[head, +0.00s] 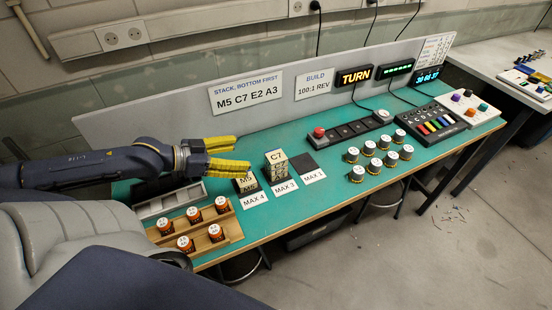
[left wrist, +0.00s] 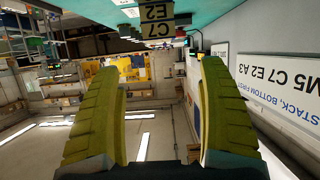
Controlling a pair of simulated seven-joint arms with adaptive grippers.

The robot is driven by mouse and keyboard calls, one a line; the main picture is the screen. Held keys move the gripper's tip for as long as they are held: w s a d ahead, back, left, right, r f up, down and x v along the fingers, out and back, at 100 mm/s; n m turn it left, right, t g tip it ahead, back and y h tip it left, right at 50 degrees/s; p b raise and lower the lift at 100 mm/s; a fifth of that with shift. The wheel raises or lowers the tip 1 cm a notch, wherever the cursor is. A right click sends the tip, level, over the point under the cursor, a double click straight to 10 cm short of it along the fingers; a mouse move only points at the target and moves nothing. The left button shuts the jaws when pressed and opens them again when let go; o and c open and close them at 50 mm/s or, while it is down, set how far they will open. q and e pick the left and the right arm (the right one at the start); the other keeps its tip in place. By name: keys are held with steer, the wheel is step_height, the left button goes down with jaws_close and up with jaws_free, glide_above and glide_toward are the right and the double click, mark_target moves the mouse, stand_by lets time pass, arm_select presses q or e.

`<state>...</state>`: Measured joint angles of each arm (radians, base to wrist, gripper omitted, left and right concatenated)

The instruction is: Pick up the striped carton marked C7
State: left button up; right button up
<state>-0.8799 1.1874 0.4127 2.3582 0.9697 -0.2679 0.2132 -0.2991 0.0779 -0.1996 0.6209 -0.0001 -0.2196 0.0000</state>
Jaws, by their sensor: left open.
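The striped carton marked C7 (head: 276,157) tops a short stack at the MAX 3 card on the bench. In the left wrist view, the C7 carton (left wrist: 157,31) appears upside down, with an E2 carton (left wrist: 157,12) under it in the stack. My left gripper (head: 243,156) is open and empty, left of the C7 stack and above the MAX 4 place. Its yellow fingers (left wrist: 156,72) are apart with nothing between them; the carton lies beyond the tips. My right gripper is not in view.
A carton marked M5 (head: 245,184) stands below the left fingers at MAX 4. The black pad (head: 303,163) at MAX 1 is bare. A grey panel (head: 190,115) runs behind.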

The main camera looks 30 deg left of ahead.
arm_select(q)
glide_toward(281, 154)
steer(key=shift+x, duration=2.25)
steer(key=shift+x, duration=2.6)
steer(key=shift+s+f, duration=0.1)
steer(key=shift+f, duration=0.05)
steer(key=c, duration=1.3)
